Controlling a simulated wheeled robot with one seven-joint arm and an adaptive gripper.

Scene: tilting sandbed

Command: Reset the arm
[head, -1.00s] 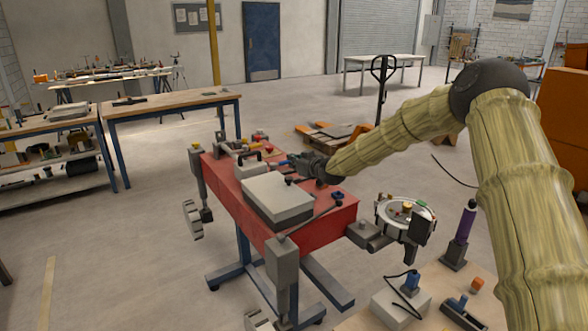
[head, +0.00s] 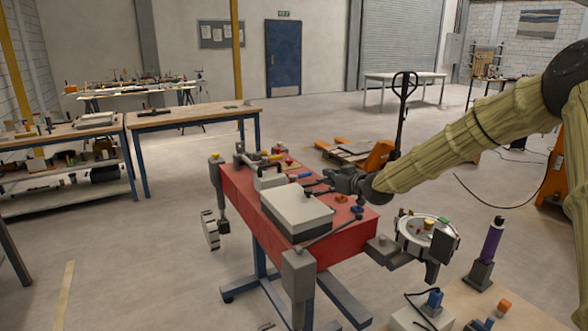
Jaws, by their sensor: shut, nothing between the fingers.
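My arm reaches in from the right edge, covered in a yellowish sleeve. My gripper (head: 318,184) is at its end, small and dark, over the red sandbed stand (head: 345,238). It is shut with nothing in it. It is above or beside the right back edge of a grey-white box (head: 297,212) on the stand; I cannot tell whether it touches the box. A blue-handled item (head: 300,176) lies close to the fingertips.
A round dish with small coloured parts (head: 425,237) is fixed at the stand's right end. A purple bottle (head: 493,238) stands on a wooden table (head: 535,318) at the lower right. An orange pallet jack (head: 380,157) is behind.

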